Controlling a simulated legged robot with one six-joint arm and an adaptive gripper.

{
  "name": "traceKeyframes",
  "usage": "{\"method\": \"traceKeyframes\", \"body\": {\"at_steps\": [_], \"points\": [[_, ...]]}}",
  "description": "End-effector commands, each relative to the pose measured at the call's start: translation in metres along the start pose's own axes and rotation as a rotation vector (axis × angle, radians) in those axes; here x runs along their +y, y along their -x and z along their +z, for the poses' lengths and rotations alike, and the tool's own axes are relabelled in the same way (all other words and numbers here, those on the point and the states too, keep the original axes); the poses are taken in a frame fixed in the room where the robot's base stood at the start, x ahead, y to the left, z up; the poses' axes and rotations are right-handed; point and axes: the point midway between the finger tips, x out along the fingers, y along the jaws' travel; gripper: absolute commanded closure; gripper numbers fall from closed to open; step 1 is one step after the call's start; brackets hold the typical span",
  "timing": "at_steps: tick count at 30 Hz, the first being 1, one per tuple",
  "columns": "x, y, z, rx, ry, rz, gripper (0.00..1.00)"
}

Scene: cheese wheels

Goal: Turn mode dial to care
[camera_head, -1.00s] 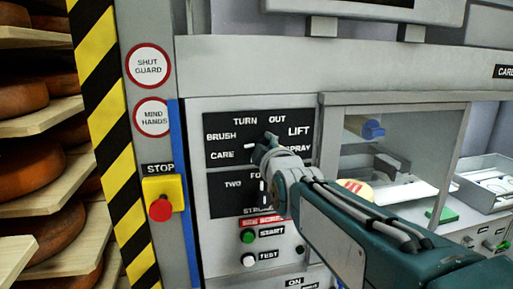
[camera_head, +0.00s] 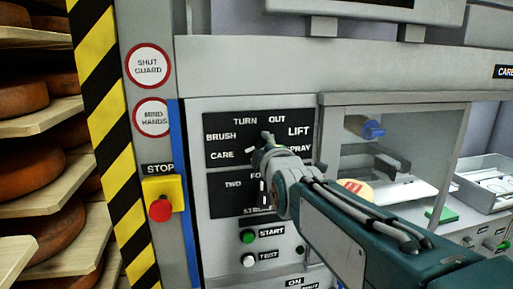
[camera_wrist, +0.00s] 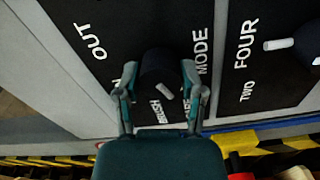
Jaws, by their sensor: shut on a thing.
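The mode dial (camera_wrist: 158,68) is a dark round knob with a white pointer mark, on a black panel (camera_head: 218,122) lettered BRUSH, TURN, OUT, LIFT, SPRAY and CARE. In the wrist view my gripper (camera_wrist: 160,75) has one finger on each side of the dial and is shut on it. The pointer is on the side of the BRUSH and CARE lettering; I cannot tell exactly which word it meets. In the head view my gripper (camera_head: 266,143) covers most of the dial. Part of the CARE word is hidden by a finger in the wrist view.
A second dial (camera_wrist: 308,45) with a white pointer sits on the panel below. A green START button (camera_head: 249,236), a white TEST button (camera_head: 249,260) and a red stop button (camera_head: 160,209) are nearby. Shelves of cheese wheels (camera_head: 30,157) stand left, a windowed compartment right.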

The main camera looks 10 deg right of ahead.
Motion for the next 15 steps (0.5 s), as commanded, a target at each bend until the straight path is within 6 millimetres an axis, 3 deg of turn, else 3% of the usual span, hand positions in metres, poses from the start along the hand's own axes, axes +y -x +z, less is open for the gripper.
{"method": "traceKeyframes", "body": {"at_steps": [2, 3, 4, 5, 15], "points": [[-0.002, -0.0005, -0.0005, 0.001, 0.002, -0.005, 0.96], [-0.0021, -0.0005, -0.0005, 0.001, 0.001, -0.005, 0.35], [-0.0021, -0.0004, -0.0005, 0.001, 0.001, -0.005, 0.22], [-0.002, -0.0004, -0.0005, 0.001, 0.001, -0.005, 0.15], [-0.001, -0.0001, 0.0, 0.0, 0.0, -0.002, 0.15]]}}
